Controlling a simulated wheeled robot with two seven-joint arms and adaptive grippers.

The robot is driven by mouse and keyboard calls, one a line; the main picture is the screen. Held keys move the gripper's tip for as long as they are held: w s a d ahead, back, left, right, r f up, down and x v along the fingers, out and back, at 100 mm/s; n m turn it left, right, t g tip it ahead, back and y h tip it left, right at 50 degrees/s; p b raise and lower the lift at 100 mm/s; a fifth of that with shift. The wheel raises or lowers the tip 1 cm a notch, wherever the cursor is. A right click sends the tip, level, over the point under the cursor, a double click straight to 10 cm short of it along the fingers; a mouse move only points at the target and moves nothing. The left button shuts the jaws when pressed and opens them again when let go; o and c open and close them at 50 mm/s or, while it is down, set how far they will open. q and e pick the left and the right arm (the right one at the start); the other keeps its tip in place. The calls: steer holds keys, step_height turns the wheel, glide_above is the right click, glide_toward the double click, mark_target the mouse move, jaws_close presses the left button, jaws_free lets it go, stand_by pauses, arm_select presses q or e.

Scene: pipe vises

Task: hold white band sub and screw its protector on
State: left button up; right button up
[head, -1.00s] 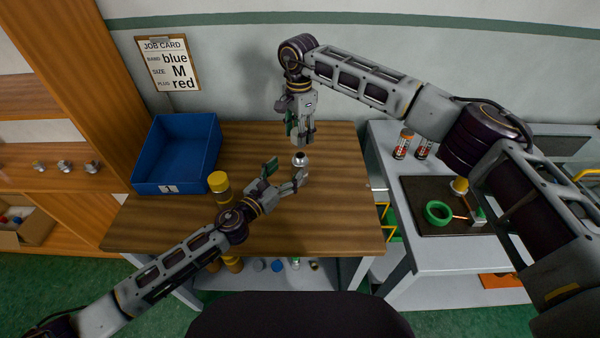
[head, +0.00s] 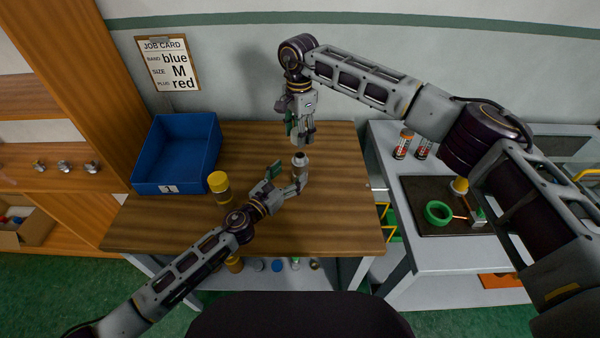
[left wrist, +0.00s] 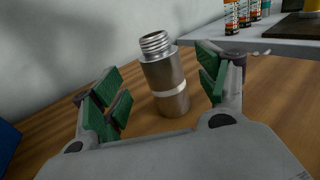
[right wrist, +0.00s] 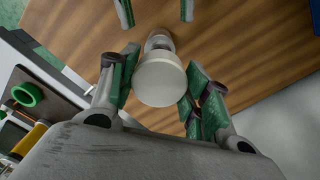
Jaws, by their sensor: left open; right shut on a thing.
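The white band sub (left wrist: 170,85) is a grey metal cylinder with a white band and a threaded top. It stands upright on the wooden table and also shows in the head view (head: 300,168). My left gripper (head: 288,178) is open, low at the sub, with its green-padded fingers on either side and gaps visible in the left wrist view. My right gripper (head: 302,141) points down above the sub. It is shut on a round white protector (right wrist: 160,78), seen in the right wrist view with the sub partly hidden behind it.
A yellow-capped piece (head: 218,184) stands on the table (head: 335,215) near my left forearm. A blue bin (head: 178,150) is at the back left. A side bench at right holds a green ring (head: 437,212) on a dark mat and orange-capped bottles (head: 403,143).

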mark_target(295, 168)
arm_select(q)
steer(key=shift+x, duration=2.95)
steer(key=c, duration=1.5)
steer(key=shift+c, duration=0.2)
arm_select(e)
steer(key=shift+f, duration=2.5)
steer(key=shift+f, duration=0.9)
steer(key=shift+f, duration=0.15)
